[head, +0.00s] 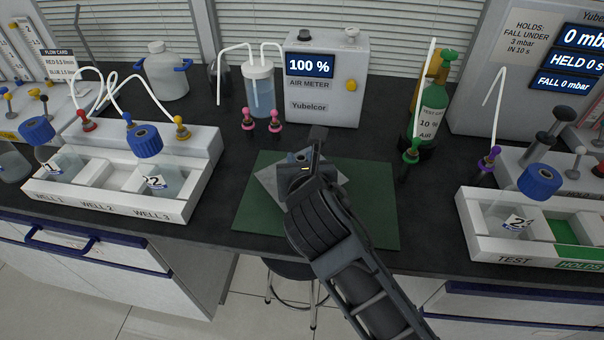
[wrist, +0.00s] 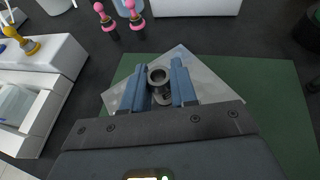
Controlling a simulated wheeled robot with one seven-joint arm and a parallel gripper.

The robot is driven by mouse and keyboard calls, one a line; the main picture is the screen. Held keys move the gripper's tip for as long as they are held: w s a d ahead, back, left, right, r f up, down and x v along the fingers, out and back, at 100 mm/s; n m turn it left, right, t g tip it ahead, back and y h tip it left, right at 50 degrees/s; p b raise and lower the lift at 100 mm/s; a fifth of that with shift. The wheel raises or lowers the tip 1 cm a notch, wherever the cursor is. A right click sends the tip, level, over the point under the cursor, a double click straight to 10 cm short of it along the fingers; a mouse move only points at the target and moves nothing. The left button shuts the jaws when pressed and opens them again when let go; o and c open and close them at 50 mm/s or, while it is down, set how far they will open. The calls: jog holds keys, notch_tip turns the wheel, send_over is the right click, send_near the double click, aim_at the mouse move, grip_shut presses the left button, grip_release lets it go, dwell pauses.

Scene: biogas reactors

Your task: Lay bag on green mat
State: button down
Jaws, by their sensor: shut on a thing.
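The green mat (head: 374,205) lies on the black bench in front of the air meter; it also shows in the wrist view (wrist: 275,95). A flat, pale grey bag (head: 268,185) is over the mat, partly hidden by my arm. In the wrist view the bag (wrist: 205,75) is turned at an angle, with a grey round fitting at its middle. My gripper (wrist: 159,88) has its two blue fingers on either side of the fitting and is shut on it. My gripper (head: 302,160) is above the mat in the head view. I cannot tell whether the bag touches the mat.
The air meter (head: 326,85) reads 100 % behind the mat. Two pink-topped valves (head: 262,122) stand just behind it. The well rack (head: 120,190) with blue-capped bottles is at left. A green cylinder (head: 432,108) and the test tray (head: 480,235) are at right.

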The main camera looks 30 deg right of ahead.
jog(key=shift+f, duration=1.65)
jog(key=shift+f, duration=0.1)
jog(key=c, duration=0.9)
grip_release()
jog(key=shift+o, duration=0.2)
jog(key=shift+s+a, duration=0.1)
jog(key=shift+s, duration=0.15)
jog(key=v, duration=1.1)
jog(key=shift+s+a+r, duration=0.1)
jog(key=shift+s+r, duration=0.15)
